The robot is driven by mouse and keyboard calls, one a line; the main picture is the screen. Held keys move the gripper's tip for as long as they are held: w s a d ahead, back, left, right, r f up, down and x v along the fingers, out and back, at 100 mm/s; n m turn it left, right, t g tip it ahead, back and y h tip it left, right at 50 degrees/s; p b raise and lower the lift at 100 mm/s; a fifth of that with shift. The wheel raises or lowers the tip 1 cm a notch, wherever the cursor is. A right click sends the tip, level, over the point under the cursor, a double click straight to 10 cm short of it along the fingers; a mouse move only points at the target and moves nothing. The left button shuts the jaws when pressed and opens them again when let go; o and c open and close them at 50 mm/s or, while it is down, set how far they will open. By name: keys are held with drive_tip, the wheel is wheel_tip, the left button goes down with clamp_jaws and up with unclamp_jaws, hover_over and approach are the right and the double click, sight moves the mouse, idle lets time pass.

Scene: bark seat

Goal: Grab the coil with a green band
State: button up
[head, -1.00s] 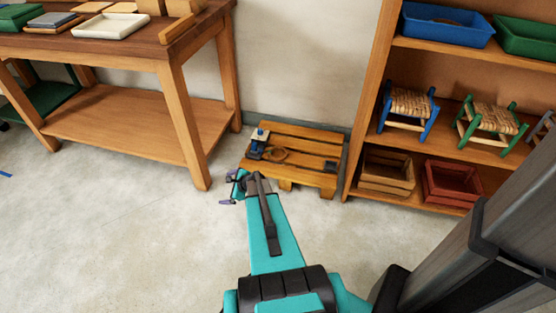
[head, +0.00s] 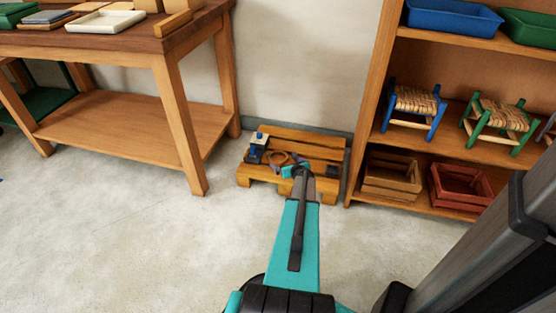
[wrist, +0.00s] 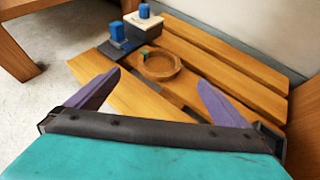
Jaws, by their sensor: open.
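A brown coil (wrist: 159,65) with a small green band lies on the slatted wooden pallet (wrist: 230,62) in the wrist view. It also shows in the head view as a small brown ring (head: 278,158), partly hidden by my arm. My gripper (wrist: 152,92) is open and empty, its two purple fingers spread on either side and short of the coil. In the head view my gripper is mostly hidden behind my arm, over the pallet (head: 315,140).
Behind and left of the coil, a dark block with a blue top (wrist: 118,38) and a pale block with a blue knob (wrist: 144,18) stand on the pallet. A workbench (head: 185,110) stands left and a shelf (head: 368,100) right. Open floor lies in front.

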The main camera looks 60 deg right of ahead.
sight(282, 164)
drive_tip(key=shift+w, duration=0.1)
drive_tip(key=shift+b+x, duration=1.05)
drive_tip(key=shift+x, duration=3.2)
drive_tip(key=shift+b+x, duration=0.95)
drive_tip(key=shift+x, duration=1.65)
drive_tip(key=c, duration=1)
